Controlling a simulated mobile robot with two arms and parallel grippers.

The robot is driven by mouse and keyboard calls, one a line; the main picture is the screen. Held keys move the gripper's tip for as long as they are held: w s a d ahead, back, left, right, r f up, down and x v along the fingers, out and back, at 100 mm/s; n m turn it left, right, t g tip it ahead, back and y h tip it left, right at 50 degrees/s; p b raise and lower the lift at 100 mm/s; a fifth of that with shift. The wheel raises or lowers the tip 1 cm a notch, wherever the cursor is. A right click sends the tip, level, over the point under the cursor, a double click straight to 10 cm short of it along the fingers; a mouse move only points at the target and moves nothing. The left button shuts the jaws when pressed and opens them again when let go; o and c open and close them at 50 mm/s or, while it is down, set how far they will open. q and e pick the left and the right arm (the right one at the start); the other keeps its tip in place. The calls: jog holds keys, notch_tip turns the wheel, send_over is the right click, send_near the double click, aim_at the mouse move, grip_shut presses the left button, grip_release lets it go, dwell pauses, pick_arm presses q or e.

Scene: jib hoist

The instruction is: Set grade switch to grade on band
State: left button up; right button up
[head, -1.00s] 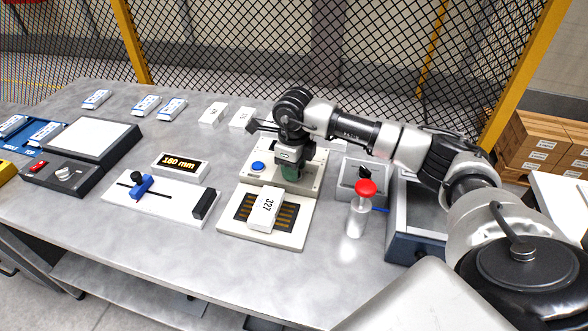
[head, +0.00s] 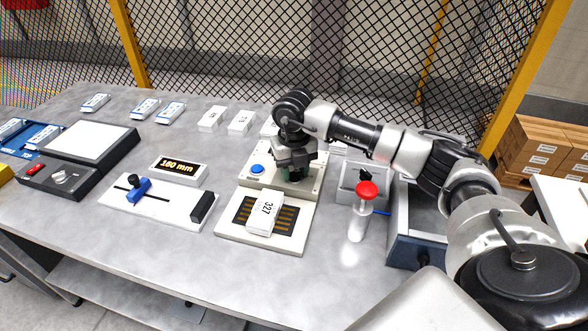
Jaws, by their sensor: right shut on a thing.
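My right gripper (head: 293,172) points down over the raised white panel (head: 313,186) with the blue button (head: 257,169). It is shut on a small part at the panel's top, right of the button. I take this part to be the grade switch, but the fingers hide most of it and its setting cannot be read. A small dark green patch shows by the fingers. In front, a white block marked 327 (head: 265,212) lies on a plate with dark and gold stripes (head: 232,230). My left gripper is not in view.
A red-topped stamp-like tool (head: 367,190) stands right of the plate, before a grey box with a black knob (head: 364,176). An open blue-grey bin (head: 416,252) is further right. A slider unit (head: 170,205) and a 160 mm display (head: 178,168) are left.

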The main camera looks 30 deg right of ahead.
jog(key=shift+r+m, duration=0.1)
jog(key=shift+m, duration=0.4)
jog(key=o, duration=0.9)
jog(key=shift+o, duration=0.2)
notch_tip(320, 180, up, 11)
jog(key=b, duration=0.1)
jog(key=shift+b, duration=0.3)
